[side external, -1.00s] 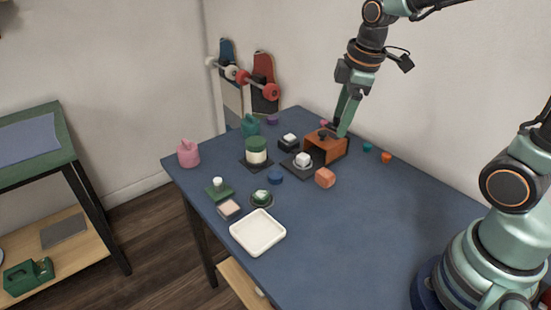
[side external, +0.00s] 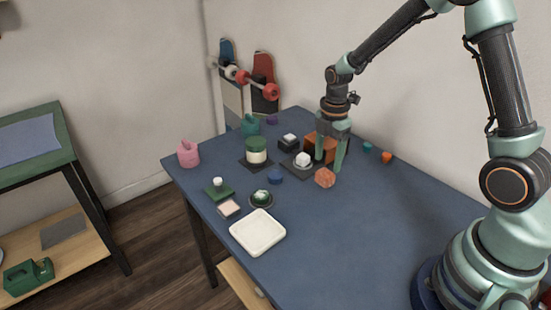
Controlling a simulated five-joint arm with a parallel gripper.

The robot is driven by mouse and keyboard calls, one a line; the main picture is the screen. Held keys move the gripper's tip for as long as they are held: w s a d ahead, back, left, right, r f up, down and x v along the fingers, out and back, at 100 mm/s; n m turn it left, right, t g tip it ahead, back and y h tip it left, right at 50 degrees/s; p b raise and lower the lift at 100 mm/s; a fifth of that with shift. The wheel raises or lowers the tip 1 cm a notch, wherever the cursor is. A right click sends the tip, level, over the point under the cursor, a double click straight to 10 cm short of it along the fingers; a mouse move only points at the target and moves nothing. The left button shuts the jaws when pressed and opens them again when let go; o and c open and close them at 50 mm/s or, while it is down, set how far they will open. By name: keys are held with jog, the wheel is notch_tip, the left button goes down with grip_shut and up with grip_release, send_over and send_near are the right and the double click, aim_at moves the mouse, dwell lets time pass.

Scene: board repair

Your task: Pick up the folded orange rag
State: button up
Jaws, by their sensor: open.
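The folded orange rag (side external: 325,178) looks like a small, blocky coral-orange bundle on the blue table. It lies just in front of the orange-brown box (side external: 316,143). My gripper (side external: 332,163) points down with its fingers apart, close above and behind the rag in this view. One finger passes in front of the box and the other hangs at the rag's right. Nothing shows between the fingers. I cannot tell whether a finger touches the rag. The box is partly hidden by my gripper.
A blue puck (side external: 275,177) lies left of the rag. A white tray (side external: 258,232) is at the front. Small teal and orange pieces (side external: 386,158) lie right. The table's right part is clear.

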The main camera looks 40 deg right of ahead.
aim_at(326, 173)
jog(key=shift+f, duration=3)
jog(key=c, duration=1)
jog(key=shift+r, duration=0.1)
notch_tip(326, 173, up, 20)
